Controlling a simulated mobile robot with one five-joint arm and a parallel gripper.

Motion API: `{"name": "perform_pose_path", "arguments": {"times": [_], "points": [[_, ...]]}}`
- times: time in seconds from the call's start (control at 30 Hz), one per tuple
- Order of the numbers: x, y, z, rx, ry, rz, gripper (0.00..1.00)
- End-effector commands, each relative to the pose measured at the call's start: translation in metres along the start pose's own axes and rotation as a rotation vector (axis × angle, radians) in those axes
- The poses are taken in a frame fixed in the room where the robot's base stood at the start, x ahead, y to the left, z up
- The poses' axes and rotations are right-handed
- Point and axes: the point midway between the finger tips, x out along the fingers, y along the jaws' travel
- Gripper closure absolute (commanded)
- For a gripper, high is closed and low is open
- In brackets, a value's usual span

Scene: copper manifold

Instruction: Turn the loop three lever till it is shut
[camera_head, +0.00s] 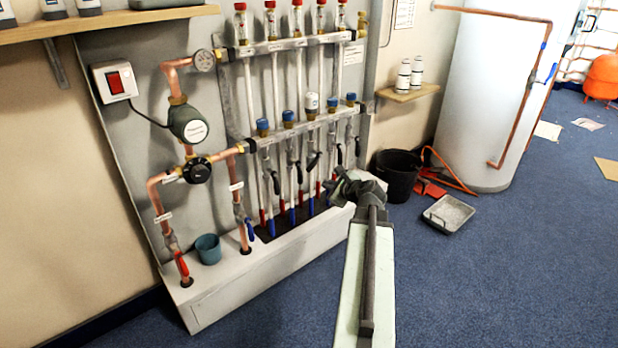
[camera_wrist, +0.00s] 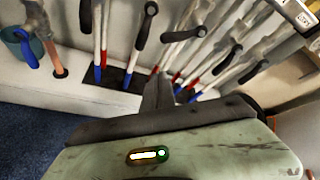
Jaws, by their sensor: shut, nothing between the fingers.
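The manifold's lower bar (camera_head: 300,129) carries a row of valves with black levers. The middle one, which I take as the loop three lever (camera_head: 313,161), sits tilted across its pipe, while its neighbours hang closer to along their pipes. In the wrist view the loop three lever (camera_wrist: 183,34) appears to lie crosswise, above and right of my fingers. My gripper (camera_head: 342,188) is in front of the lower pipes, to the right of and below that lever. In the wrist view my gripper (camera_wrist: 157,88) shows dark fingers shut together, empty and apart from the lever.
Neighbouring levers stand close by, one on the left (camera_wrist: 147,25) and one on the right (camera_wrist: 229,60). Red and blue pipe ends go into the white plinth (camera_head: 225,285). A teal cup (camera_head: 208,249) stands on it. A black bucket (camera_head: 396,176) and grey tray (camera_head: 448,214) are right.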

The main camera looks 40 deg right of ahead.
Motion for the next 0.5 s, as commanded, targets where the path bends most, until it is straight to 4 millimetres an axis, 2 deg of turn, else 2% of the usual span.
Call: {"name": "perform_pose_path", "arguments": {"times": [0.03, 0.1, 0.27, 0.37, 0.5], "points": [[-0.005, -0.012, -0.014, 0.058, 0.001, -0.037, 1.00], [-0.010, -0.022, -0.020, 0.106, -0.002, -0.066, 1.00], [-0.009, -0.025, -0.020, 0.120, -0.004, -0.072, 1.00], [0.002, -0.025, -0.021, 0.118, -0.004, -0.070, 1.00], [0.031, -0.026, -0.023, 0.116, -0.004, -0.069, 1.00]]}}
